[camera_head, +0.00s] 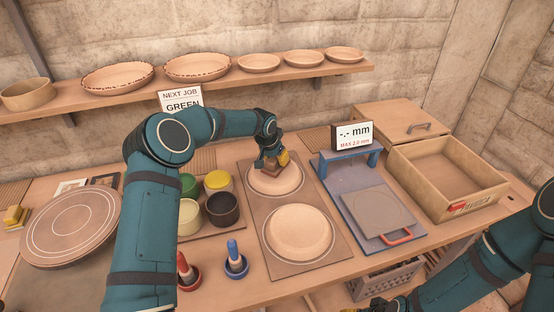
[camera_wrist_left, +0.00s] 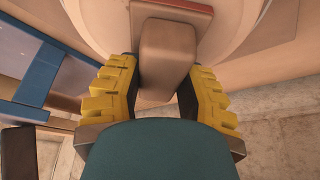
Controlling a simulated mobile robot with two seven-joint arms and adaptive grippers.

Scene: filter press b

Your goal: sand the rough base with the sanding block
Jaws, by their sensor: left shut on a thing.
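My left gripper (camera_head: 271,158) is shut on the sanding block (camera_wrist_left: 166,52). The block has a light brown grip and a reddish-brown pad and also shows in the head view (camera_head: 264,170). It is over the farther of two upturned clay pieces, whose pale round base (camera_head: 280,183) is partly hidden by the gripper. The pad appears at or very near this base; contact cannot be told. The nearer upturned piece (camera_head: 300,230) lies on the same brown board. My right gripper (camera_head: 398,304) shows only as a dark part at the bottom edge; its jaws cannot be made out.
Glaze pots (camera_head: 222,208) stand left of the board, with red and blue tools (camera_head: 235,262) in front. A blue gauge stand (camera_head: 352,205) with a display reading "-.- mm" and an open wooden box (camera_head: 445,185) are right. A round wheel (camera_head: 72,226) is at far left.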

